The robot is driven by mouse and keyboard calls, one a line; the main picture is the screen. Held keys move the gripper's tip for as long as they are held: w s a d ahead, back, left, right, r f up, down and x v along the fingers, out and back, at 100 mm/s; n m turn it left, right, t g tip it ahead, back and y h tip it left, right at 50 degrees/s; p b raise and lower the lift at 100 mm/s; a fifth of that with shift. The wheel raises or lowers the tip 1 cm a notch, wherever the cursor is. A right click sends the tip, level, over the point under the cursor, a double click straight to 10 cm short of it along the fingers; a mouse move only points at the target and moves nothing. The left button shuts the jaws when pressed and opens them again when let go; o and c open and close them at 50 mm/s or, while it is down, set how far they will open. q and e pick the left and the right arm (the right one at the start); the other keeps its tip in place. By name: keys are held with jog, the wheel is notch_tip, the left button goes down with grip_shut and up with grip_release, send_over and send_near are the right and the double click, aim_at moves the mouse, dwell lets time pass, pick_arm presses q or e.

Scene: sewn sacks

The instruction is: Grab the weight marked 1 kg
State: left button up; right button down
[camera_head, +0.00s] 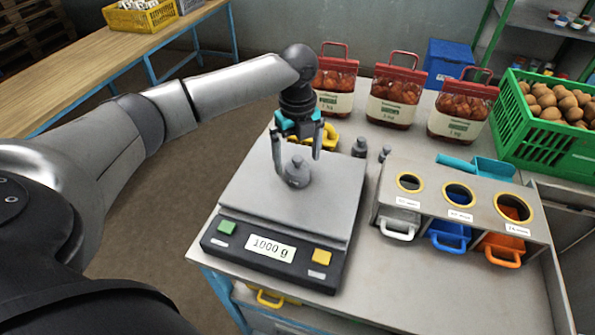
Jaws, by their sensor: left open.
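A grey metal weight with a knob (297,172) stands upright on the scale's plate (325,205). The scale's display (257,247) reads 1000 g. No marking on the weight is legible. My left gripper (297,158) is open, pointing down, with one finger to each side of the weight's knob; I cannot tell whether they touch it. Two smaller grey weights (359,147) (384,154) stand on the table just right of the scale. My right gripper is not in view.
Several red-topped sacks (394,104) stand behind the scale. A dispenser box (458,192) with three round openings and coloured drawers is to the right, with a teal scoop (478,167) behind it. A green crate (543,142) of round brown produce stands far right.

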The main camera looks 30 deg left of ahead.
pick_arm(q)
notch_tip(320, 180, down, 2)
jog(key=shift+f, duration=0.1)
grip_shut()
dwell(0.9)
